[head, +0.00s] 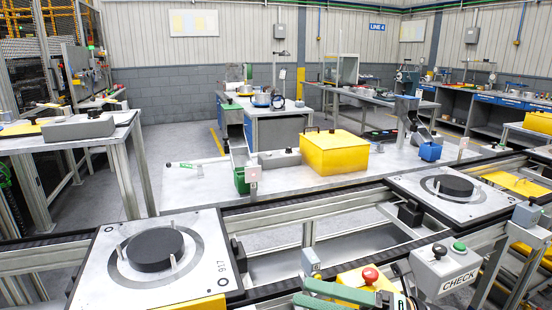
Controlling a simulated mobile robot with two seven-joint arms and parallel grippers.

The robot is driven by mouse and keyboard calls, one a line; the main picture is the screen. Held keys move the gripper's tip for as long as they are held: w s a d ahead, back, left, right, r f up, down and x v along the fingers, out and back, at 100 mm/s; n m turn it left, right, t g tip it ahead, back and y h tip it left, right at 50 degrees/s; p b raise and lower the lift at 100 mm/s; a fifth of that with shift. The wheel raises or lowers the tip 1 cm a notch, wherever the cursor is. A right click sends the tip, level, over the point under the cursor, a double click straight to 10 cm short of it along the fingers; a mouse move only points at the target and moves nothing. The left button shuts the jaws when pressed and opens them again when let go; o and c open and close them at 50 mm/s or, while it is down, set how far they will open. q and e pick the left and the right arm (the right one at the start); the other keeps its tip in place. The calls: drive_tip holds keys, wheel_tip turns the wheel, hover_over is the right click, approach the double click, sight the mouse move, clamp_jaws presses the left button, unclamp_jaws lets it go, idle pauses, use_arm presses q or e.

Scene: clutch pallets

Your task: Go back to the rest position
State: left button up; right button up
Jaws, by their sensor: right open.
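My right gripper (302,292) shows at the bottom edge, right of the middle, with two green fingers pointing left. The fingers are apart with a gap between them, and I see nothing held in it. Part of it is cut off by the picture's edge. It is in front of the conveyor, right of the near pallet (213,240) and beside a red push button (370,276). My left gripper is not in view.
The near pallet carries a black disc (155,250); another pallet (405,180) at right carries one too. A CHECK button box (444,268) stands close at right. Behind the conveyor, a table holds a yellow box (335,153), a green bin (241,181) and a blue bin (430,151).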

drive_tip(key=w+d+f+m+t+h+p, duration=0.1)
drive_tip(key=d+f+m+t+h, duration=0.3)
drive_tip(key=f+m+t+h, duration=0.7)
drive_tip(key=w+d+f+m+t+h+p, duration=0.1)
drive_tip(key=w+d+f+m+t+h, duration=0.4)
drive_tip(key=m, duration=1.2)
drive_tip(key=s+d+f+m+g+h, duration=0.1)
drive_tip(key=s+f+m+g, duration=0.4)
drive_tip(key=s+f, duration=0.5)
wheel_tip(320, 180, down, 3)
drive_tip(key=shift+d+r+g, duration=0.15)
drive_tip(key=shift+r+g, duration=0.05)
drive_tip(key=shift+g, duration=0.2)
drive_tip(key=s+f+m+g, duration=0.1)
drive_tip(key=s+f, duration=0.1)
drive_tip(key=s, duration=0.1)
drive_tip(key=s+f+m+g+h, duration=0.1)
drive_tip(key=s+f, duration=0.2)
drive_tip(key=s+f+m+g, duration=0.1)
drive_tip(key=s+f+g, duration=0.1)
drive_tip(key=s+f, duration=0.1)
drive_tip(key=shift+s+d+m+p, duration=0.2)
drive_tip(key=shift+s+m+p, duration=0.1)
drive_tip(key=shift+p, duration=0.05)
drive_tip(key=shift+c, duration=0.3)
